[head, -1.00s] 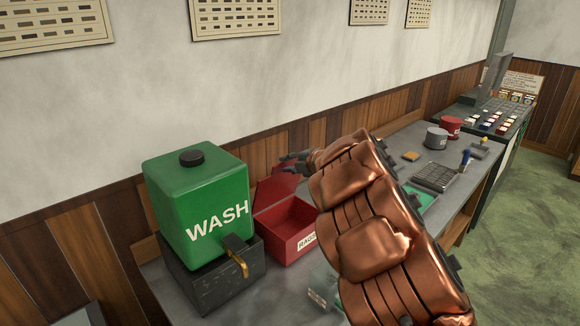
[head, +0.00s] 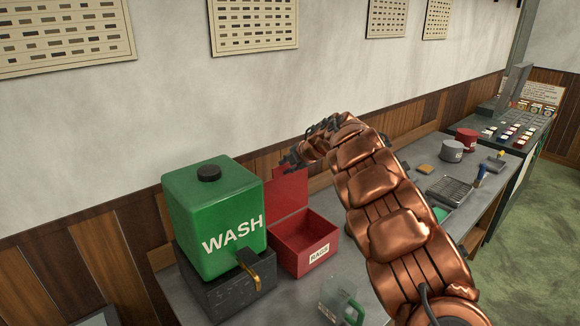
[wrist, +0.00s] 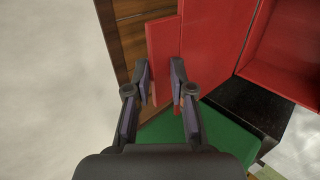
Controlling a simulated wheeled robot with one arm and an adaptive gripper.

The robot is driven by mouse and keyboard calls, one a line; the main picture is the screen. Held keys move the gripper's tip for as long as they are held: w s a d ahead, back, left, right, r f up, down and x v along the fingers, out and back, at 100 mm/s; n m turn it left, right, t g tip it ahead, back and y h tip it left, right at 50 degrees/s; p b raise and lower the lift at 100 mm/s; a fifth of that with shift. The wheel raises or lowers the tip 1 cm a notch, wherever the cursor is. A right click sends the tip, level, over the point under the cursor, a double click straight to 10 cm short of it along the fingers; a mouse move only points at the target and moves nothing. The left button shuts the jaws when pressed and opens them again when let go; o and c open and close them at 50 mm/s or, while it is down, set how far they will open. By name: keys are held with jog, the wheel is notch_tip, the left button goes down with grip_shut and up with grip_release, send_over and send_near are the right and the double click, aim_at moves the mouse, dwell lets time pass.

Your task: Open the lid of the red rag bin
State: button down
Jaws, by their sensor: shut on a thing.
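The red rag bin (head: 305,247), labelled RAGS, stands on the grey bench with its top open. Its red lid (head: 287,195) stands about upright along the bin's back edge. My gripper (head: 291,164) is at the lid's upper edge. In the wrist view my gripper (wrist: 161,78) is shut on the lid, with a narrow red part of it between the fingers. The lid's broad panel (wrist: 212,40) and the open bin (wrist: 283,45) lie to the right. The inside of the bin looks empty in the head view.
The green WASH tank (head: 212,220) on its dark block (head: 225,290) stands close left of the bin. A clear jug with a green handle (head: 342,302) is in front. The wood-panelled wall (head: 135,215) is close behind. A wire rack (head: 449,190) and cans lie farther right.

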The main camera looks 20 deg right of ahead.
jog(key=shift+w+a+f+g, duration=0.15)
jog(key=shift+w+a+g, duration=0.1)
jog(key=shift+w, duration=0.15)
jog(key=shift+w+a+f+g, duration=0.1)
jog(key=shift+w+a+g, duration=0.15)
jog(key=shift+w, duration=0.15)
jog(key=shift+f, duration=0.1)
jog(key=c, duration=1.3)
grip_release()
jog(key=shift+d, duration=0.1)
jog(key=shift+v, duration=0.85)
jog(key=v, duration=1)
jog(key=shift+r, duration=0.35)
jog(key=shift+a, duration=0.2)
